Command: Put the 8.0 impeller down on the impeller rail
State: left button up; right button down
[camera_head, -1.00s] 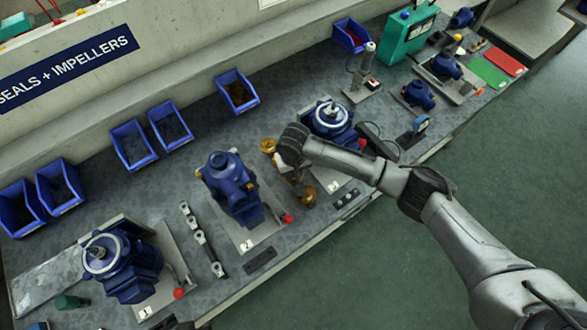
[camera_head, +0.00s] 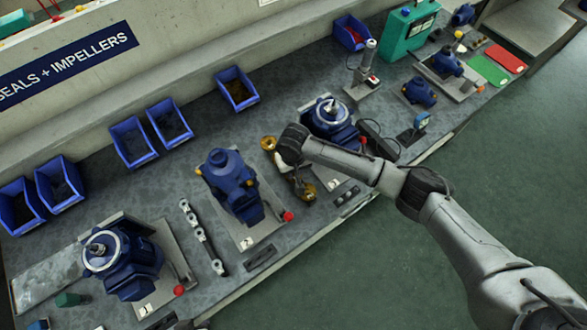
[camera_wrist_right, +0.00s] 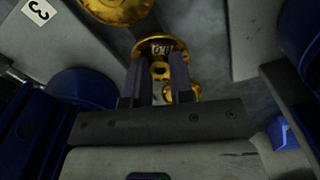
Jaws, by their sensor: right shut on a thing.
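My right gripper (camera_wrist_right: 158,82) points down between pump stands 2 and 3. Its fingers are shut on a gold impeller (camera_wrist_right: 165,45), whose disc bears a marking that looks like 8.0 seen upside down. A larger gold impeller (camera_wrist_right: 115,8) is close beside it at the top of the wrist view. More gold (camera_wrist_right: 168,91) shows between the fingers. In the head view gold parts show behind the hand (camera_head: 268,143) and in front of it (camera_head: 306,191). The impeller rail is mostly hidden by the hand and impellers, so contact cannot be told. My left gripper is not in view.
Blue pumps stand close on both sides, pump 2 (camera_head: 230,180) to the left and pump 3 (camera_head: 328,118) to the right. Blue bins (camera_head: 237,90) line the back.

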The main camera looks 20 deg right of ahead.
dwell(0.4)
jog(key=shift+f+p, duration=0.2)
jog(key=shift+p, duration=0.15)
jog(key=c, duration=1.1)
grip_release()
jog(key=shift+o, duration=0.9)
